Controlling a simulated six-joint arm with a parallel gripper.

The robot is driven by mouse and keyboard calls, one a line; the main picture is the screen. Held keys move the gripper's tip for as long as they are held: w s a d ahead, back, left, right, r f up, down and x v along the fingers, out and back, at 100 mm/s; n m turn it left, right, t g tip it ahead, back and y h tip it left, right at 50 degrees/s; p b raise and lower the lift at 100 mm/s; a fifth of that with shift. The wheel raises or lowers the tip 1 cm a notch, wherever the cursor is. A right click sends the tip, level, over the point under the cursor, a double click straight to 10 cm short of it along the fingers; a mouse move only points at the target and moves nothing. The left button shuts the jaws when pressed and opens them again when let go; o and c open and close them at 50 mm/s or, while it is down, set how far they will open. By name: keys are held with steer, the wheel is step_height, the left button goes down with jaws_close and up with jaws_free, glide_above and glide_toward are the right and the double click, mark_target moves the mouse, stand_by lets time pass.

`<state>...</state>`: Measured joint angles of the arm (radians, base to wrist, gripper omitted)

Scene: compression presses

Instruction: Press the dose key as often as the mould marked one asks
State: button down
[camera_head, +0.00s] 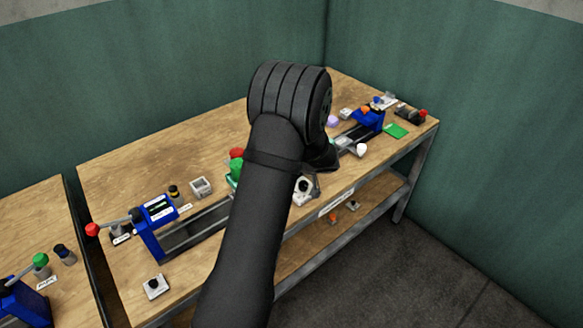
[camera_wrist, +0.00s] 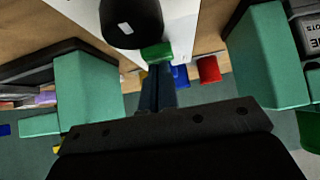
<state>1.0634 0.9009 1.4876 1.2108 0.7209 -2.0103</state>
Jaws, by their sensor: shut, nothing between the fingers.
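A pale square plate with a dark round button (camera_head: 303,186), seemingly a dose key, is near the bench's front edge, just right of my arm. In the wrist view a black rounded knob (camera_wrist: 130,22) stands on a white plate, close ahead of my gripper (camera_wrist: 157,55). My gripper is shut and empty. I cannot tell whether it touches the knob. In the head view my arm hides most of the gripper. A similar plate with a dark button (camera_head: 156,287) is at the front left. I cannot tell which mould is marked one; the labels are too small to read.
A blue press (camera_head: 157,225) with a red-knobbed lever (camera_head: 92,229) stands at left. My arm covers the middle, where red and green knobs show. The bench's back left is clear.

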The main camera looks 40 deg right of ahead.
steer(key=shift+s+a+f, duration=0.1)
steer(key=shift+a+f, duration=0.1)
steer(key=shift+f, duration=1)
steer(key=shift+r, duration=0.5)
steer(key=r, duration=0.3)
steer(key=shift+d+r, duration=0.2)
steer(key=shift+r, duration=0.05)
steer(key=v, duration=1)
steer(key=shift+r, duration=0.3)
steer(key=shift+w+d, duration=0.1)
steer(key=shift+w, duration=0.15)
stand_by(0.5)
steer(key=w+m+y, duration=0.1)
steer(key=w+m, duration=0.6)
steer(key=shift+a+r+m, duration=0.15)
steer(key=shift+a+m, duration=0.05)
steer(key=shift+m, duration=0.2)
